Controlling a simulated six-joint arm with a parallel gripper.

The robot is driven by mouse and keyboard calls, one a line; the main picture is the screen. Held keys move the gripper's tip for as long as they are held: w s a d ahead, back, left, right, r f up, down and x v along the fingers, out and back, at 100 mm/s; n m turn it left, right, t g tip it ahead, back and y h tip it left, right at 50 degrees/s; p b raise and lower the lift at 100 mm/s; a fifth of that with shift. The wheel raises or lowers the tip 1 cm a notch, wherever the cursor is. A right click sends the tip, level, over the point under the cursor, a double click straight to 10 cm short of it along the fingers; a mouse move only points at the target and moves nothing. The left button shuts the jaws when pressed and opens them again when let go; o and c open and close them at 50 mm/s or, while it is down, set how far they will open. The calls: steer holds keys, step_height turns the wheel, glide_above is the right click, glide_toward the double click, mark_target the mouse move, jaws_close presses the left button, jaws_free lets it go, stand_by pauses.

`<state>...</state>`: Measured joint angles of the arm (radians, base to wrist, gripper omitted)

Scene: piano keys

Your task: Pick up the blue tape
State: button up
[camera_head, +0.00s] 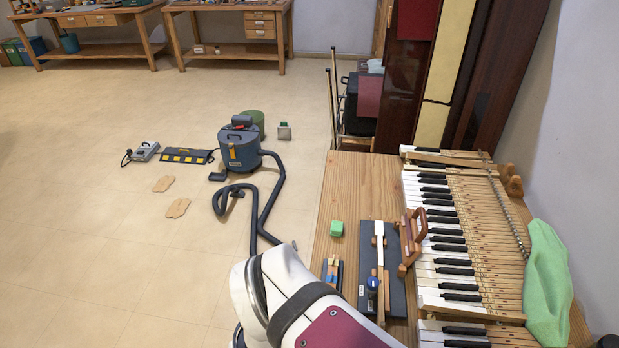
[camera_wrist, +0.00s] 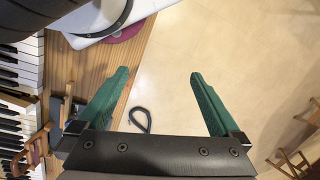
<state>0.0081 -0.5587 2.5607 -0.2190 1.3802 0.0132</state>
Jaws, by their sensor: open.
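My gripper (camera_wrist: 159,74) shows in the wrist view with its two green fingers spread wide and nothing between them. It points towards the pale floor beyond the table edge. In the head view my arm covers the near table edge, and the gripper is out of sight. A small blue item (camera_head: 373,283) sits by the dark board on the table in the head view. Another blue piece (camera_head: 332,272) lies left of it beside orange parts. Both are too small to tell whether either is the blue tape. No blue tape is clear in the wrist view.
A vacuum cleaner (camera_head: 239,146) stands on the floor. The table's back left part is bare.

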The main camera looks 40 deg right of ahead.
steer(key=shift+c, duration=0.2)
stand_by(0.3)
steer(key=c, duration=0.9)
steer(key=shift+c, duration=0.2)
steer(key=m+t+h, duration=0.3)
steer(key=m+h, duration=0.1)
glide_toward(332, 275)
steer(key=x, duration=0.8)
steer(key=shift+w+f, duration=0.1)
steer(key=shift+f, duration=0.25)
